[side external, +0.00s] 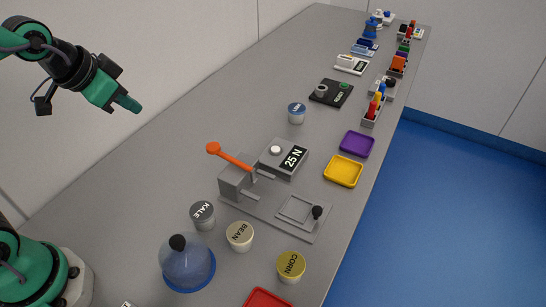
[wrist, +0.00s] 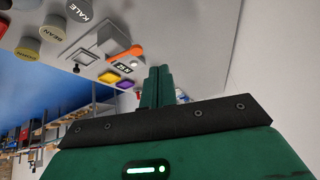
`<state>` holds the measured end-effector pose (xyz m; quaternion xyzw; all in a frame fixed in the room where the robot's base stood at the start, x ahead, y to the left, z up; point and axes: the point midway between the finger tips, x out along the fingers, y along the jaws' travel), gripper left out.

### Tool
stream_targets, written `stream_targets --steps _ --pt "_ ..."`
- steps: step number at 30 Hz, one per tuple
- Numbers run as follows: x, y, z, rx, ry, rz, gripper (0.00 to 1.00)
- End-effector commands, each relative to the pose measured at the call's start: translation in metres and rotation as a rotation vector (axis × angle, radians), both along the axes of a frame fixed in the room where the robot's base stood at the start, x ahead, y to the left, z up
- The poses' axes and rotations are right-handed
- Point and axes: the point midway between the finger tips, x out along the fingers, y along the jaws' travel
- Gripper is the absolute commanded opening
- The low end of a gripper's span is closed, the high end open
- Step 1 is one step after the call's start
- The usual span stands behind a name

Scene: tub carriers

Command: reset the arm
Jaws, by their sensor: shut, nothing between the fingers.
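My gripper (side external: 134,106) is at the upper left in the side external view. It is raised well above the grey bench and apart from everything on it. In the wrist view its two green fingers (wrist: 157,88) stand together, shut with nothing between them. My arm is lifted and stretched out to the left of the press fixture.
Yellow (side external: 343,171) and purple (side external: 357,144) trays lie right.

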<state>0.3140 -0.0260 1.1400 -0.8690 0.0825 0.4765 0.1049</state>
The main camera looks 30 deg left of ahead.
Motion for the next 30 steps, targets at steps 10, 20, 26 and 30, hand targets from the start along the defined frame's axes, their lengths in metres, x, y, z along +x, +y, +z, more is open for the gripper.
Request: stream_targets --steps 10,20,26,30 --pt "-0.072 0.022 0.001 -0.076 0.056 0.199 0.00" --pt "-0.091 0.026 -0.002 -0.096 0.077 0.252 0.00" --pt "-0.090 0.026 -0.002 -0.096 0.076 0.251 0.00" --pt "-0.088 0.025 0.000 -0.096 0.078 0.250 0.00"
